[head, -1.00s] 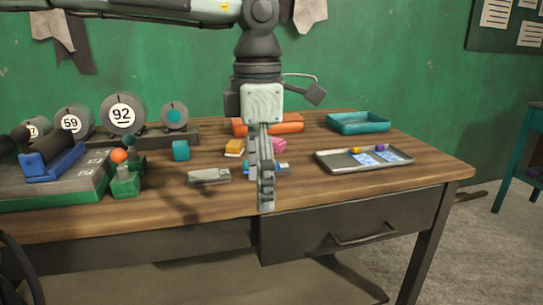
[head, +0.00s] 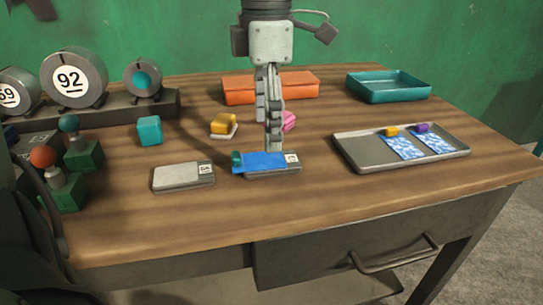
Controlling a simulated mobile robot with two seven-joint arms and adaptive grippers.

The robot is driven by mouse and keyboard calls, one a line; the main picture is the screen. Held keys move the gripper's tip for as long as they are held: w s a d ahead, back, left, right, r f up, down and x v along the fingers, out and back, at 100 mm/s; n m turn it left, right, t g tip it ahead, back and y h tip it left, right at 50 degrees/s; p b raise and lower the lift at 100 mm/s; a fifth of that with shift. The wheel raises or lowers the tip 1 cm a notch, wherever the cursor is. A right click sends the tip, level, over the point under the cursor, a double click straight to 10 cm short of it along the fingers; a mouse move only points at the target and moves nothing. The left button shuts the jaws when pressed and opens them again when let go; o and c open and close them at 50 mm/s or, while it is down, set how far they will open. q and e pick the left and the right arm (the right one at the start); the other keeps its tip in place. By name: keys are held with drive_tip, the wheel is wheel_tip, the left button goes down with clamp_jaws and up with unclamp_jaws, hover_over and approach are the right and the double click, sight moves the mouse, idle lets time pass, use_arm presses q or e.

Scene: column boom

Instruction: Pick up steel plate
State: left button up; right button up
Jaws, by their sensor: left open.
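A grey steel plate (head: 180,178) with a small white label at its right end lies flat on the wooden table. To its right lies a similar labelled plate (head: 284,172) with a blue piece (head: 262,161) on top. My left gripper (head: 273,146) points down, seen nearly edge-on, with its fingertips just above or behind the blue-topped plate. It is open and holds nothing that I can see. I cannot tell whether its tips touch anything. The grey plate is clear of the gripper. My right gripper is not in view.
An orange tray (head: 240,91) and a teal tray (head: 388,90) stand at the back. A metal tray (head: 450,152) with blue-patterned cards is on the right. A yellow block (head: 223,123), a pink item (head: 289,121) and a teal cube (head: 149,131) lie nearby. Round weights (head: 73,78) stand left. The table front is clear.

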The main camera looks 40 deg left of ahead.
sight(268, 159)
use_arm(q)
drive_tip(key=f, duration=0.5)
drive_tip(key=shift+w+a+f+p, duration=0.15)
drive_tip(key=shift+w+f+p, duration=0.05)
drive_tip(key=shift+f+p, duration=0.15)
drive_tip(key=shift+f, duration=0.3)
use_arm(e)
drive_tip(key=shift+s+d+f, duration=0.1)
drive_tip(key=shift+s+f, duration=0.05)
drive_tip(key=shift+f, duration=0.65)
use_arm(q)
drive_tip(key=shift+c, duration=0.3)
drive_tip(key=shift+w, duration=0.1)
clamp_jaws()
